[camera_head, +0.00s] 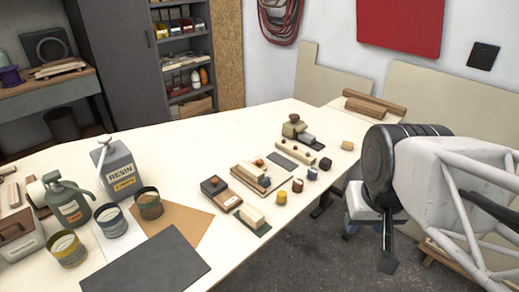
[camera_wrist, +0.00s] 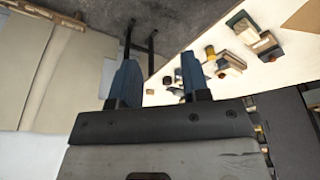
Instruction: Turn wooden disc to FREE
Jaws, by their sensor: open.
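No disc with a readable FREE mark shows in either view. I cannot tell which, if any, is the wooden disc. My gripper (camera_wrist: 157,60) is open and empty in the wrist view, its two blue-grey fingers apart. It is off the table's right edge, touching nothing.
The pale table (camera_head: 225,140) also holds a grey resin can (camera_head: 116,172), a green canister (camera_head: 68,206), several open tins and a dark mat (camera_head: 146,264). Wooden bars (camera_head: 375,104) lie at the back right. Bare tabletop lies behind the small pieces.

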